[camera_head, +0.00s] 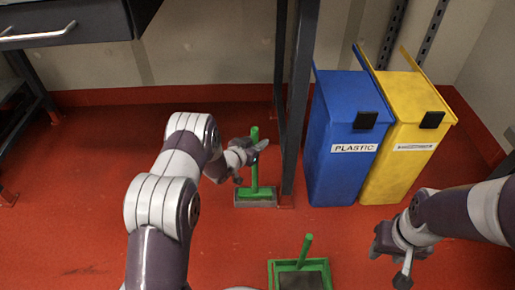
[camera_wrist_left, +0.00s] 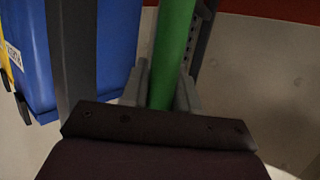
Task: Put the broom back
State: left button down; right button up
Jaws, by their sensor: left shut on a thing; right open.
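The broom has a green handle (camera_head: 254,175) and a green head with grey bristles (camera_head: 256,203). It is upright beside the foot of a dark metal post, at or just above the red floor; I cannot tell whether it touches. My left gripper (camera_head: 250,157) is shut on the upper part of the handle. In the left wrist view the green handle (camera_wrist_left: 172,50) runs between the two fingers (camera_wrist_left: 164,90). My right gripper (camera_head: 389,263) is open and empty at the right, above the floor.
A green dustpan (camera_head: 272,275) with an upright handle lies at the bottom centre. The dark post (camera_head: 298,90) stands just right of the broom. A blue plastic bin (camera_head: 345,115) and a yellow bin (camera_head: 405,145) stand right of it. A dark drawer unit (camera_head: 60,25) is upper left.

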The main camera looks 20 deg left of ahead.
pick_arm(q)
jog(key=c, duration=1.3)
grip_release()
jog(key=o, duration=0.5)
jog(key=shift+c, duration=0.2)
jog(key=shift+s+r, duration=0.1)
jog(key=shift+r, duration=0.15)
jog(key=p+v, duration=0.6)
jog(key=v, duration=0.5)
jog(key=s+r+n+g+y, duration=0.2)
jog(key=s+r+g+y, duration=0.35)
jog(key=r, duration=0.35)
jog(key=s+d+r+n+g, duration=0.1)
jog(key=s+d+r+g, duration=0.1)
jog(key=s, duration=0.7)
jog(key=s+d+r+g, duration=0.2)
jog(key=s+r+g, duration=0.2)
jog(key=s, duration=0.6)
jog(key=shift+s+r+n+g, duration=0.3)
jog(key=shift+r+n+g, duration=0.05)
jog(key=shift+n+g, duration=0.1)
